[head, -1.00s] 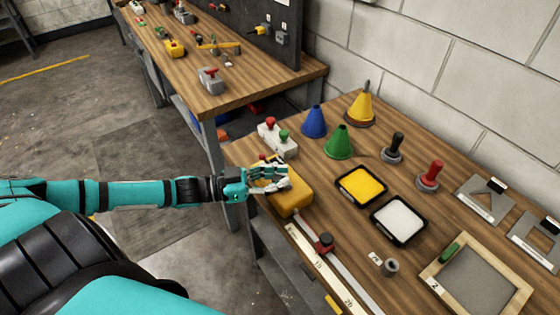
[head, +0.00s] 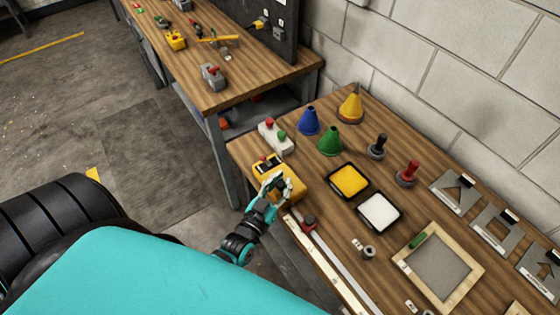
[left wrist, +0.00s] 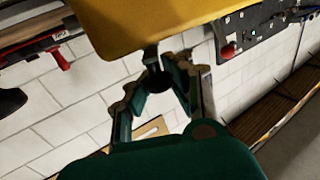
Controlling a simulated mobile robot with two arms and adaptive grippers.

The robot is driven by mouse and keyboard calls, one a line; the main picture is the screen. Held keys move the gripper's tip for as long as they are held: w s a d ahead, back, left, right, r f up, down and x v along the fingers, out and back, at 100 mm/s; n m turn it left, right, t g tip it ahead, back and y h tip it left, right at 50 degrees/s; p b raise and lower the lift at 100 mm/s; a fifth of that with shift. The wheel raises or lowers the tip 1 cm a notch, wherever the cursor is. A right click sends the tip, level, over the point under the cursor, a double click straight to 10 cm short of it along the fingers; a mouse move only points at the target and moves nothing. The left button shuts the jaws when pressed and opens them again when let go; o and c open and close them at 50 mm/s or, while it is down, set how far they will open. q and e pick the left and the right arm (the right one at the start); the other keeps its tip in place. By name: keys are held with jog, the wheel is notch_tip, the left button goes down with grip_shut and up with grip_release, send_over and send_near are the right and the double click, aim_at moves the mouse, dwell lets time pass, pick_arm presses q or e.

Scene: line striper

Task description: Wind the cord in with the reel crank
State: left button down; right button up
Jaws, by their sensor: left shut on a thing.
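The yellow reel box (head: 285,196) sits at the near left edge of the right-hand workbench, with a dark panel on its top. My left gripper (head: 276,184) is at the reel's near side. In the left wrist view the reel's yellow body (left wrist: 150,22) fills the top. A small dark crank knob (left wrist: 157,80) on a metal arm (left wrist: 151,54) sits between the fingertips of my left gripper (left wrist: 158,84), which are shut on it. I cannot make out the cord. My right gripper is not in view.
Colored cones (head: 330,140) stand behind. Another workbench (head: 225,95) is at the back left.

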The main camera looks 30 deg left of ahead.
pick_arm(q)
jog(key=shift+s+d+f+n+g+y+p, duration=0.1)
jog(key=shift+d+f+n+g+y+p, duration=0.1)
jog(key=shift+n+y, duration=0.45)
jog(key=shift+d+f+n+g+y+p, duration=0.15)
jog(key=shift+n+y, duration=0.2)
jog(key=shift+y, duration=0.5)
jog(key=c, duration=1.5)
grip_release()
jog(key=o, duration=0.4)
jog(key=shift+s+r, duration=0.2)
jog(key=shift+r, duration=0.1)
jog(key=shift+w, duration=0.1)
jog(key=shift+w, duration=0.1)
jog(key=shift+a, duration=0.1)
